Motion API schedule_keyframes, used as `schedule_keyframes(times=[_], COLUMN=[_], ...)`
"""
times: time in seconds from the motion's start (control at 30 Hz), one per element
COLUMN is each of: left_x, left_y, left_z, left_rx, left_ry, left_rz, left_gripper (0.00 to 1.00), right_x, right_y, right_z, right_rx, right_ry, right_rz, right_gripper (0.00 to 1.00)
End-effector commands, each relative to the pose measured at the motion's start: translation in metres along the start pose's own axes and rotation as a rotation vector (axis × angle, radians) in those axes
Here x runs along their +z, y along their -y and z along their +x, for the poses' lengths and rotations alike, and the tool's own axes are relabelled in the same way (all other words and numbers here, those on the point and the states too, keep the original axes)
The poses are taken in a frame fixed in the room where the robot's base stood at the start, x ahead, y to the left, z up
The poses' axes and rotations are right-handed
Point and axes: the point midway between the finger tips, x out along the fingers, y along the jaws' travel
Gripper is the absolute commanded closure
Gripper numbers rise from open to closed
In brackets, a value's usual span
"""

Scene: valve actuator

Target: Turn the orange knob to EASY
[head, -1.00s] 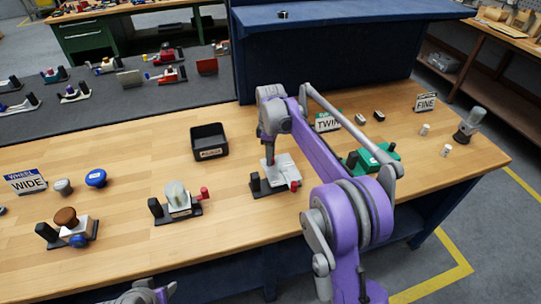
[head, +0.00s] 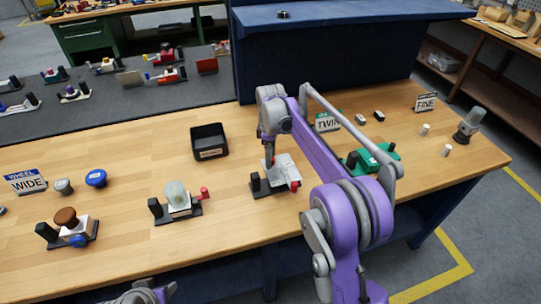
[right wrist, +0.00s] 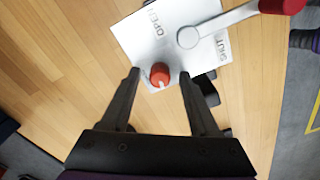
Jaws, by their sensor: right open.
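My right gripper (right wrist: 158,84) is open over a silver plate (right wrist: 170,38) in the right wrist view. A small red-orange knob (right wrist: 159,74) with a pale mark stands at the plate's edge, between the fingertips and slightly beyond them. I cannot tell whether the fingers touch it. A lever with a red grip (right wrist: 283,6) is on the same plate, by the words OPEN and SHUT. No EASY marking is readable. In the head view my right gripper (head: 268,160) is low over this fixture (head: 285,174). My left gripper's fingers are out of sight.
A black bin (head: 208,142) stands behind and left of the fixture. A fixture with a pale dome (head: 177,195) and one with a brown knob (head: 66,217) stand to the left. A green fixture (head: 371,158) is to the right, partly behind my arm.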

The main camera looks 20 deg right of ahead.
Motion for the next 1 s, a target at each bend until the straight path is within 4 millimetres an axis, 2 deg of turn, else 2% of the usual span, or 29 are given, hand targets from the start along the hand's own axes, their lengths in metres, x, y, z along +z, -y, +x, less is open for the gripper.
schedule_keyframes(times=[0.17,0.27,0.5,0.7,0.83,1.0], left_x=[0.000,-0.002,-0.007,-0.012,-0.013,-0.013], left_y=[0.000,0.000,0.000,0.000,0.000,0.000], left_z=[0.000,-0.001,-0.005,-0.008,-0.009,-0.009], left_rx=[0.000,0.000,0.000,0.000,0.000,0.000], left_ry=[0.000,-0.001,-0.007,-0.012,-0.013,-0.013], left_rz=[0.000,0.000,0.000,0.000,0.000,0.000], left_gripper=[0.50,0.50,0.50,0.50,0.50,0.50], right_x=[0.000,0.000,0.000,0.000,0.000,0.000], right_y=[0.000,0.000,-0.001,-0.001,0.000,0.000], right_z=[-0.004,-0.016,-0.065,-0.097,-0.107,-0.108], right_rx=[0.000,0.000,0.001,0.001,0.001,0.000], right_ry=[0.000,0.000,-0.001,-0.001,0.000,0.000], right_rz=[0.000,0.000,0.000,0.000,0.000,0.000], right_gripper=[0.38,0.38,0.38,0.38,0.38,0.38])
